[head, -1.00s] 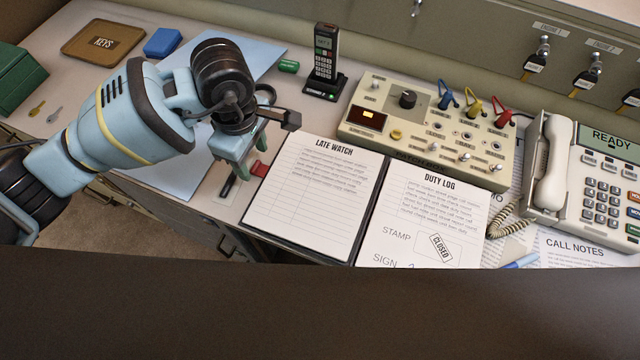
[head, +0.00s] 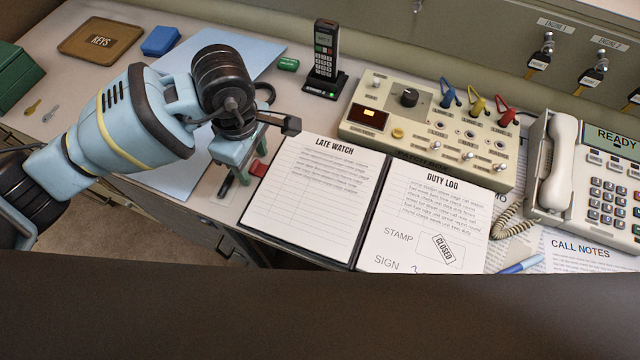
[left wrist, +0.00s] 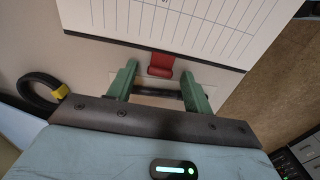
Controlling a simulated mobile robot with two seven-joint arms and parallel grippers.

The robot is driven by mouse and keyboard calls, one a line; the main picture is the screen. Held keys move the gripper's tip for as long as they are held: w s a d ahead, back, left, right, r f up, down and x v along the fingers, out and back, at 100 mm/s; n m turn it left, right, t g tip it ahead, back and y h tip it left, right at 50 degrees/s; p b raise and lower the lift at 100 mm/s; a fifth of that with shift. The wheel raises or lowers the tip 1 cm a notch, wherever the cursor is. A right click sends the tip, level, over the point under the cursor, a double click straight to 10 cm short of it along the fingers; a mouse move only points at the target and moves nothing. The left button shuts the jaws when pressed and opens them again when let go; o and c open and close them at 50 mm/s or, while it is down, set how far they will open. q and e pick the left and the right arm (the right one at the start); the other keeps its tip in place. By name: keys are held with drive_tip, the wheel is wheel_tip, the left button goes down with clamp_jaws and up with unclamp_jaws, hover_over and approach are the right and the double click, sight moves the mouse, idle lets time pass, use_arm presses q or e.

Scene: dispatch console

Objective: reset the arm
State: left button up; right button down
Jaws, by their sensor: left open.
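My left arm, pale blue with black joints, reaches in from the left in the head view. My left gripper (head: 243,160) has green fingers and is open, low over the desk at the left edge of the open log book (head: 305,200). In the left wrist view the spread fingers (left wrist: 160,88) stand on either side of a dark bar on the desk. A red tab (left wrist: 161,64) lies just beyond it against the book's edge; the tab (head: 258,169) also shows in the head view. I cannot tell whether the fingers touch anything. My right gripper is not in view.
A cream switch panel (head: 425,140), a handset in its dock (head: 325,60) and a desk phone (head: 590,190) stand right of the arm. A key tray (head: 100,39) and a blue box (head: 160,41) lie at the back left. A dark edge crosses the front.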

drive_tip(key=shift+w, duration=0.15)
use_arm(q)
drive_tip(key=shift+c, duration=0.3)
